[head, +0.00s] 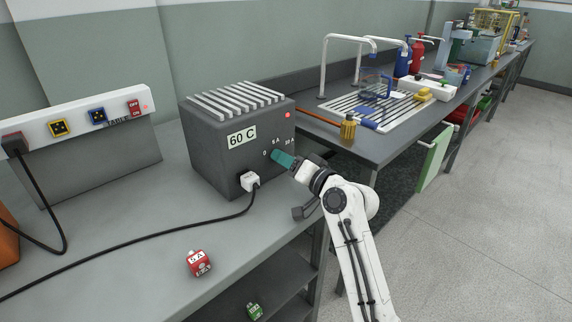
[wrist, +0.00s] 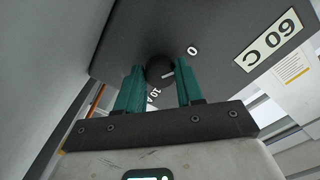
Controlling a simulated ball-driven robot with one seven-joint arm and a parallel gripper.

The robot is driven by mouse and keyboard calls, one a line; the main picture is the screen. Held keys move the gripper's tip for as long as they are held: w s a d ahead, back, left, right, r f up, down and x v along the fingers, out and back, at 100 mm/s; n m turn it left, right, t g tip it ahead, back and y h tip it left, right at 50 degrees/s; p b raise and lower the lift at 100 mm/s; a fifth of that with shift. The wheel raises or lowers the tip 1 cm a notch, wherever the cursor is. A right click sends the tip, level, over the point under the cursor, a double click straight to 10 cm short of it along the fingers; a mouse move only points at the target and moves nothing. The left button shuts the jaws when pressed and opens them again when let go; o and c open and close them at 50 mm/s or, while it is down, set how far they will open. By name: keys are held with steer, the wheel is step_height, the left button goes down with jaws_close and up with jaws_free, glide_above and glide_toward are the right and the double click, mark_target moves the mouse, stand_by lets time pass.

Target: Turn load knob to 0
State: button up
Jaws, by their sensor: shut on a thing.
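The load knob (wrist: 156,68) is a round black knob on the front of the dark grey box (head: 228,150). Its white pointer mark shows in the wrist view, aimed between the 0 mark (wrist: 193,50) and a current mark (wrist: 153,96) on the panel. My gripper (wrist: 160,75) has its two teal fingers on either side of the knob and is shut on it. In the head view my gripper (head: 275,156) hides the knob. The box front has a 60 C plate (head: 241,136) and a lit red lamp (head: 288,115).
A white plug (head: 249,181) with a black cable sits low on the box front, close to my gripper. A red 5 A block (head: 198,263) lies on the bench. A socket strip (head: 80,120) stands at the left.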

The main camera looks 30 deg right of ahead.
steer(key=shift+f, duration=0.2)
steer(key=o, duration=1)
steer(key=shift+r, duration=0.1)
steer(key=shift+o, duration=0.2)
steer(key=v, duration=1.1)
steer(key=shift+p, duration=0.3)
steer(key=shift+w, duration=0.1)
